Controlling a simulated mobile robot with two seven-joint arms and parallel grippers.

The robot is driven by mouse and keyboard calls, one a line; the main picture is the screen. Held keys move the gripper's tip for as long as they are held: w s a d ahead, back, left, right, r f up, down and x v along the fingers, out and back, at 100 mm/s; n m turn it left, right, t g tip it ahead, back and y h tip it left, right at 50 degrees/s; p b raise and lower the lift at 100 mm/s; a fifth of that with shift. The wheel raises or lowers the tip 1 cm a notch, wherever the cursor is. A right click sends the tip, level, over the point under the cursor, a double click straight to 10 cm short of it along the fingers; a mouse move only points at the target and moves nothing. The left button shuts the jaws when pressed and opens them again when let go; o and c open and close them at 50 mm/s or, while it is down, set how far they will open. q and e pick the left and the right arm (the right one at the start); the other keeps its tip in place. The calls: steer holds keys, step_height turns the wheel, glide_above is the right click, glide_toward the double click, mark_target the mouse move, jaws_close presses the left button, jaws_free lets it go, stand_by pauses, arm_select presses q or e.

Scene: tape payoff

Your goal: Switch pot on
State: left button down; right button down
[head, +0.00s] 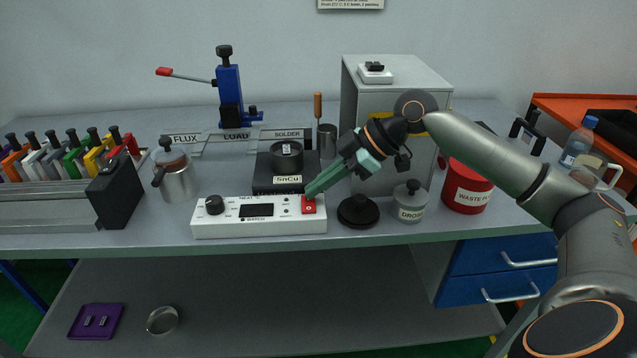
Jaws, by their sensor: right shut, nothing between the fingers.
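The solder pot (286,157), labelled SnCu, sits on a dark square base near the middle of the bench. In front of it is a white control box (230,225) with a black knob (214,204), a dark display (256,210) and a red switch (309,205) at its right end. My right gripper (312,192) is shut and empty, with its green fingertips at the red switch. I cannot tell whether they touch it. The display shows no readable figures. My left gripper is not in view.
A black round stand (358,211), a grey DROSS can (410,201) and a red waste can (465,188) stand right of the box. A metal flux can (174,172) stands to the left. A grey cabinet (388,80) is behind my right arm.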

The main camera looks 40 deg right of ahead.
steer(key=shift+p, duration=0.7)
steer(key=shift+w+f, duration=0.1)
steer(key=shift+f, duration=0.1)
steer(key=shift+d+f, duration=0.1)
steer(key=shift+s+a+r, duration=0.25)
steer(key=shift+s+a, duration=0.2)
steer(key=shift+s, duration=0.25)
steer(key=shift+r, duration=0.1)
